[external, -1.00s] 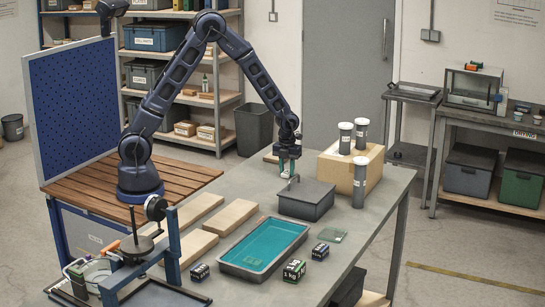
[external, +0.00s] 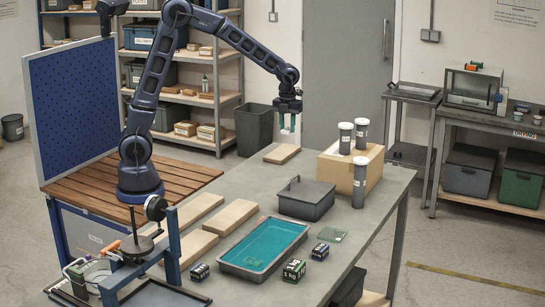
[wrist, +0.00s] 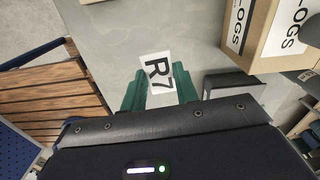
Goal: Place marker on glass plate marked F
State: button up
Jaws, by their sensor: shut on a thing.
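My gripper (external: 287,123) hangs high above the far end of the grey table. In the wrist view its green fingers (wrist: 160,92) are shut on a white marker tag (wrist: 157,71) reading "R7". A small, clear greenish glass plate (external: 332,236) lies on the table near the right edge, well below and in front of my gripper. Another small plate-like square (external: 253,263) shows in the teal liquid of the grey tray (external: 233,271). No letter F is readable on either one.
Wooden boards (external: 230,217) lie at the left. Small labelled blocks (external: 294,270) sit near the tray.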

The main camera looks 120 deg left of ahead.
jog(key=shift+r, duration=0.45)
jog(key=shift+w+d+r, duration=0.1)
jog(key=shift+w+d, duration=0.05)
jog(key=shift+w, duration=0.25)
jog(key=w+d, duration=0.5)
jog(key=w, duration=0.5)
jog(key=m, duration=0.1)
send_over(332, 233)
notch_tip(332, 233, down, 19)
jog(key=shift+a+r, duration=0.1)
